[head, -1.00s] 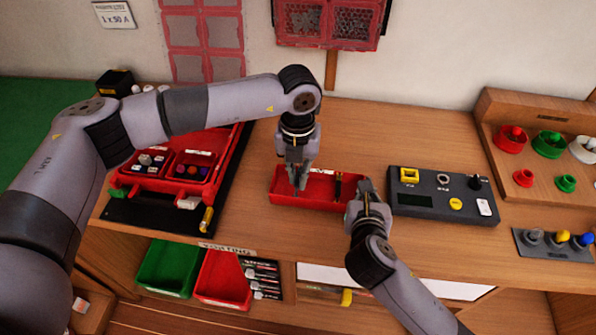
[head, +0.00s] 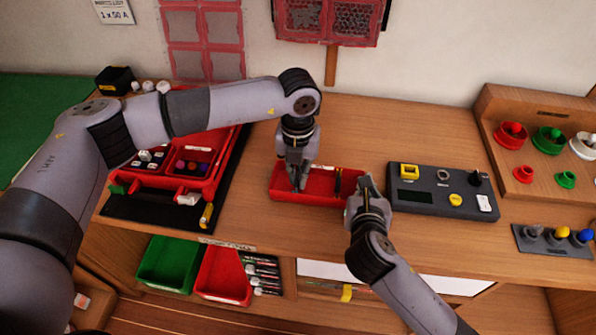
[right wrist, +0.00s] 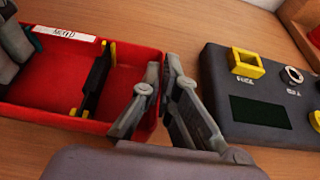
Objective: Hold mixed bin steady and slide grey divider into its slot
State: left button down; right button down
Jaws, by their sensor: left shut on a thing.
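The mixed bin (head: 315,204), a shallow red box, lies on the wooden bench. In the right wrist view the bin (right wrist: 60,122) shows a white label on its back rim. A dark crosspiece with yellow ends (right wrist: 95,82) stands across it. My left gripper (head: 298,184) points down into the bin's left half, shut on what seems to be the grey divider, mostly hidden by its fingers. My right gripper (head: 366,186) is at the bin's right end. In the right wrist view its fingers (right wrist: 163,65) are close together around the right wall; contact is unclear.
A dark control box (head: 440,203) with yellow parts stands close right of the bin. A red organiser tray (head: 160,184) is left. Green (head: 168,268) and red (head: 222,277) bins sit below the bench edge. Bare bench lies behind the bin.

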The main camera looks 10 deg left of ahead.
aim_at(298, 178)
pick_arm(q)
jog(key=c, duration=1.6)
grip_release()
jog(key=shift+r, duration=0.1)
jog(key=shift+r, duration=2.15)
pick_arm(e)
jog(key=c, duration=1.7)
grip_release()
